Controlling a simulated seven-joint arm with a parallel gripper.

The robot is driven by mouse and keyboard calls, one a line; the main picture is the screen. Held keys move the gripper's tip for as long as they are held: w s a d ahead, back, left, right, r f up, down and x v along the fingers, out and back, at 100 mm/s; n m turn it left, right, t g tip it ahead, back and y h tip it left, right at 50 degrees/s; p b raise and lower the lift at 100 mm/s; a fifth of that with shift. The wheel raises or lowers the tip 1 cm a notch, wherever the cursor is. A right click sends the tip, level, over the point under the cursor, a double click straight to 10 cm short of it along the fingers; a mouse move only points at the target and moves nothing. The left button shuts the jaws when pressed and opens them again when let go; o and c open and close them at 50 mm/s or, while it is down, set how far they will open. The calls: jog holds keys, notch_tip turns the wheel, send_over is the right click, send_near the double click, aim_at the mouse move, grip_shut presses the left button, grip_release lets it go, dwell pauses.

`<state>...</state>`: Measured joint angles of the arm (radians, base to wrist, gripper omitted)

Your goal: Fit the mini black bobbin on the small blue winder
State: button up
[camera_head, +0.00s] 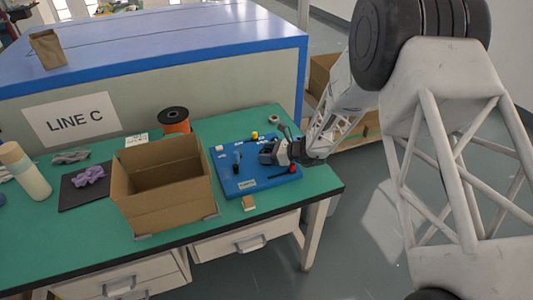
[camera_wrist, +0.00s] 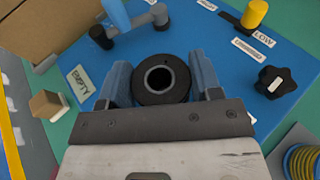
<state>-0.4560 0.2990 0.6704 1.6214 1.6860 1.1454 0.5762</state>
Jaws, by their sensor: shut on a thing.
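The mini black bobbin (camera_wrist: 160,78), a dark ring with a round centre hole, sits between the two blue fingers of my gripper (camera_wrist: 161,82) in the wrist view. My gripper is shut on it. The small blue winder (camera_wrist: 118,15), with a grey spindle part, stands just beyond the bobbin at the upper left, apart from it. The winder (camera_head: 237,160) shows just left of my gripper.
A yellow peg (camera_wrist: 255,13) and a black knob (camera_wrist: 273,81) stand on the board. An open cardboard box (camera_head: 165,205) is left of the board. A wooden block (camera_head: 248,203) lies in front. A red-and-black tool (camera_head: 284,173) lies on the board's right side.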

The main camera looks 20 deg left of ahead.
jog(key=shift+f, duration=0.1)
dwell(0.3)
jog(key=o, duration=1.2)
jog(key=shift+r, duration=3.5)
jog(key=shift+d, duration=0.1)
